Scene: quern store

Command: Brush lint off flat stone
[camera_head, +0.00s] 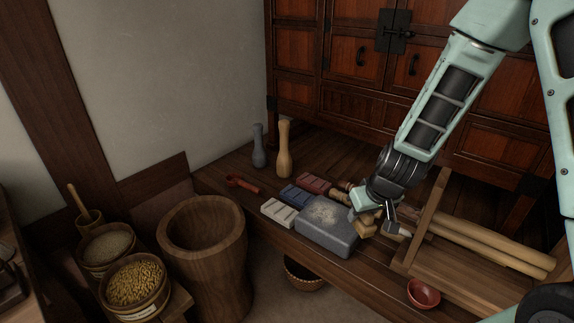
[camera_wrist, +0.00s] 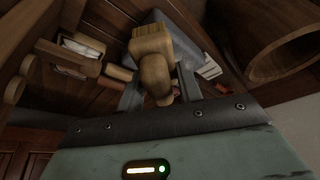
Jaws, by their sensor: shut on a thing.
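My gripper (camera_head: 372,217) is shut on a wooden brush (camera_wrist: 154,62), at the right edge of the stone. The brush's bristle end points away from my gripper in the wrist view. In the head view the brush (camera_head: 367,228) is partly hidden by my gripper, and I cannot tell whether it touches the stone.
White, blue and red blocks (camera_head: 279,212) lie left of and behind the stone. A big wooden mortar (camera_head: 206,262) and grain baskets (camera_head: 135,283) stand left. A wooden frame (camera_head: 428,215) with long poles and a red bowl (camera_head: 423,294) are right. Two pestles (camera_head: 284,150) stand behind.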

